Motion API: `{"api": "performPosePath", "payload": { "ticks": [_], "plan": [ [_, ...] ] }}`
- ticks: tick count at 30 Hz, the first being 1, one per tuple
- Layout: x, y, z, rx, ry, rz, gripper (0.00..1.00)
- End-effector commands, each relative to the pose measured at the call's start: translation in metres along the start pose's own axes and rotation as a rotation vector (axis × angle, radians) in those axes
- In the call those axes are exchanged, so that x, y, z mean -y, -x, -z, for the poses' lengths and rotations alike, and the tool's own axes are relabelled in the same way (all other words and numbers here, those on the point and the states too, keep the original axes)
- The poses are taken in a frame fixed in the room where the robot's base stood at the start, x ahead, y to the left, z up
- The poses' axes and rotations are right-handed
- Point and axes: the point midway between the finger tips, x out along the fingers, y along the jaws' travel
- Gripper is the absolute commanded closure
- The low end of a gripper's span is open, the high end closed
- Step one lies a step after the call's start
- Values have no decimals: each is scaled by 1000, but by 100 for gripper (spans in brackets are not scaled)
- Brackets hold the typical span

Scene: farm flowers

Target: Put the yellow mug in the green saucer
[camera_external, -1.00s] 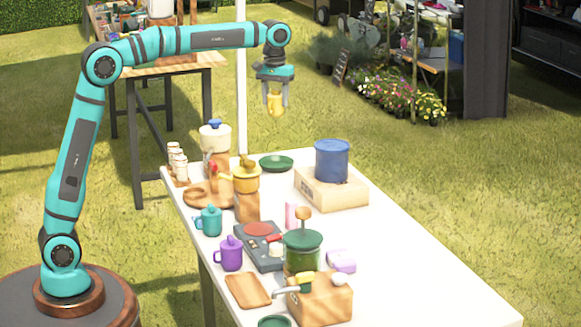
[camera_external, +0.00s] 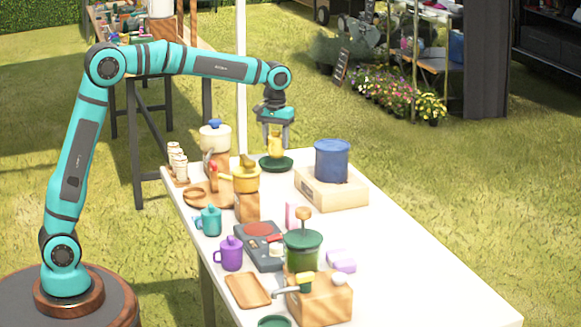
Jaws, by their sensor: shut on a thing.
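The yellow mug (camera_external: 275,147) is between the fingers of my gripper (camera_external: 275,140) at the far end of the table. My gripper is shut on it and points down. The green saucer (camera_external: 276,164) lies on the table right below the mug. The mug looks upright, with its lower end over the middle of the saucer. I cannot tell whether its base touches the saucer or hangs just above it.
A blue pot (camera_external: 332,160) on a wooden box (camera_external: 331,190) stands right of the saucer. A white lidded pot (camera_external: 215,136) and a yellow pot (camera_external: 246,179) stand to its left. Teal (camera_external: 209,220) and purple (camera_external: 230,254) mugs are nearer. The table's right side is clear.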

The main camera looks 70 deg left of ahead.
Motion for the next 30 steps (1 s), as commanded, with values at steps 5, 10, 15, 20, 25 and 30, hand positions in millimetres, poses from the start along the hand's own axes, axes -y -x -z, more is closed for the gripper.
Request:
{"api": "performPosePath", "payload": {
  "ticks": [5, 10, 15, 20, 25, 30],
  "plan": [
    [0, -22, 0, 2, 0, 1, 75],
    [0, -33, 0, 0, 0, 0, 75],
    [0, -33, 0, 0, 0, 0, 75],
    [0, -36, 0, 0, 0, 0, 48],
    [0, -36, 0, 0, 0, 0, 28],
    [0, -35, 0, 0, 0, 0, 28]
  ]
}}
